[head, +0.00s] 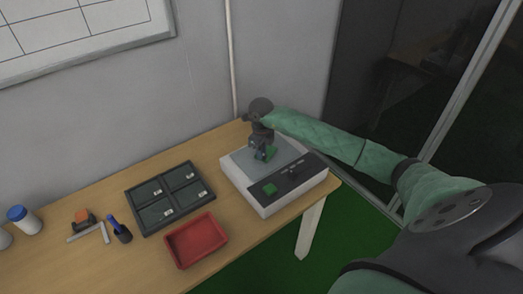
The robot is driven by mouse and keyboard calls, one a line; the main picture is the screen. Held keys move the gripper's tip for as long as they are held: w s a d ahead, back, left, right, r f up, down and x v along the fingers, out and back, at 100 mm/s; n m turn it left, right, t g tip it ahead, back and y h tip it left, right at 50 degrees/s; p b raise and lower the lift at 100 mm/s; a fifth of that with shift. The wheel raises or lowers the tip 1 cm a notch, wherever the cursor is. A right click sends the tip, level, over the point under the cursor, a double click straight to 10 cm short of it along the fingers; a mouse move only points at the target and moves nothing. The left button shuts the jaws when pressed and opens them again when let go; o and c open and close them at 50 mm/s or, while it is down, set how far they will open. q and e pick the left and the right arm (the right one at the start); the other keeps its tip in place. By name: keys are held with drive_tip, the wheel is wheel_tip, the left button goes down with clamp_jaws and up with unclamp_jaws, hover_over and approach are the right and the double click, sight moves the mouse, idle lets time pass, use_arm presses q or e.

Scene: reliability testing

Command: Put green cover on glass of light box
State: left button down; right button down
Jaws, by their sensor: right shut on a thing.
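The light box (263,203) is a white box at the right end of the table, with a grey glass plate (242,164) on top and a dark control strip along its front. My right gripper (264,155) points down over the glass, its arm coming in from the right. It is shut on the small green cover (271,153), which shows at the fingertips, low over or touching the glass; I cannot tell which. The fingers hide part of the cover. My left gripper is not in view.
The control strip has a green square (269,189) and a dark knob (293,174). Left of the box are a dark compartment tray (135,196) and a red tray (197,240).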

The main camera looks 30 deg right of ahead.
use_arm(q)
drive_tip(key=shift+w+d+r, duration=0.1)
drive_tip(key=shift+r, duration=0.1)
use_arm(e)
drive_tip(key=shift+f, duration=0.15)
drive_tip(key=c, duration=1.4)
unclamp_jaws()
drive_tip(key=shift+c, duration=0.2)
drive_tip(key=shift+r, duration=0.2)
